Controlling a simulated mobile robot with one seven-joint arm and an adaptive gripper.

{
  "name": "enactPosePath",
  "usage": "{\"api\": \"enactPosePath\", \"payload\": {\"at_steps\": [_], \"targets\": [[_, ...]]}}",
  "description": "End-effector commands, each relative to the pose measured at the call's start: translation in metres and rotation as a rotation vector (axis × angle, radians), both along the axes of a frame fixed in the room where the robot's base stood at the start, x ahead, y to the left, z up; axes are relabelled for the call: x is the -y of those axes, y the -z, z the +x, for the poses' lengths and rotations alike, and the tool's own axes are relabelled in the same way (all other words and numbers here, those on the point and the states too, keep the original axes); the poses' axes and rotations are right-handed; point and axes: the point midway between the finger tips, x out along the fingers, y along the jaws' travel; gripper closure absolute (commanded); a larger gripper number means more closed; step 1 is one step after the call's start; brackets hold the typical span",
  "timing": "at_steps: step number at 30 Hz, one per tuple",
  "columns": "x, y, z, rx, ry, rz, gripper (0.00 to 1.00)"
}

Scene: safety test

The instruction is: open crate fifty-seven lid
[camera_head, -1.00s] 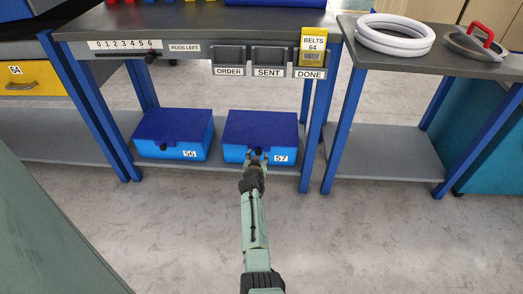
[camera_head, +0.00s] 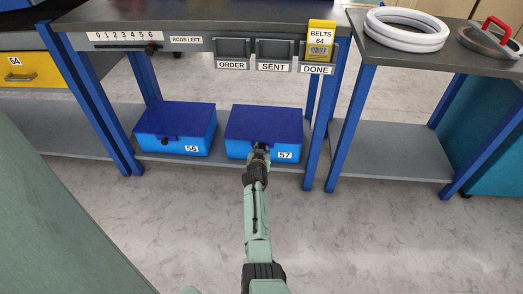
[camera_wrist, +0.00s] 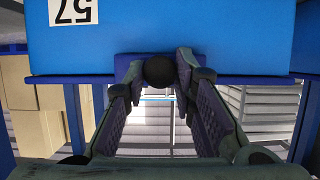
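Crate 57 (camera_head: 236,149) is a blue box with a darker blue lid (camera_head: 264,123). It stands on the lower shelf under the workbench, and its lid lies shut. My gripper (camera_head: 260,149) is at the crate's front, at the lid's front edge. In the wrist view, the crate front (camera_wrist: 205,35) and its upside-down label (camera_wrist: 73,10) fill the top. A round black knob (camera_wrist: 159,71) on the lid's front tab lies between my two fingertips (camera_wrist: 160,80). The fingers flank the knob closely; whether they press on it is not clear.
Crate 56 (camera_head: 145,146), also blue and shut, stands to the left on the same shelf (camera_head: 115,113). A blue bench leg (camera_head: 310,150) is close on the right. A side table (camera_head: 400,70) holds white rings (camera_head: 407,43) and a red-handled lid (camera_head: 490,40). The floor in front is clear.

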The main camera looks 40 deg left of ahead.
Motion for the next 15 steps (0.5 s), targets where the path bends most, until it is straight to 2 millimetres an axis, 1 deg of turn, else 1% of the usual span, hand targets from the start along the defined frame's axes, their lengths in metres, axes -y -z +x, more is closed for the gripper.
{"api": "enactPosePath", "payload": {"at_steps": [1,9,15], "targets": [[-0.0001,-0.0001,0.0000,0.000,0.000,0.000,0.81],[-0.0002,-0.0002,0.0000,0.000,0.000,0.000,0.99],[-0.0003,-0.0002,-0.0001,0.001,-0.001,0.001,1.00]]}}
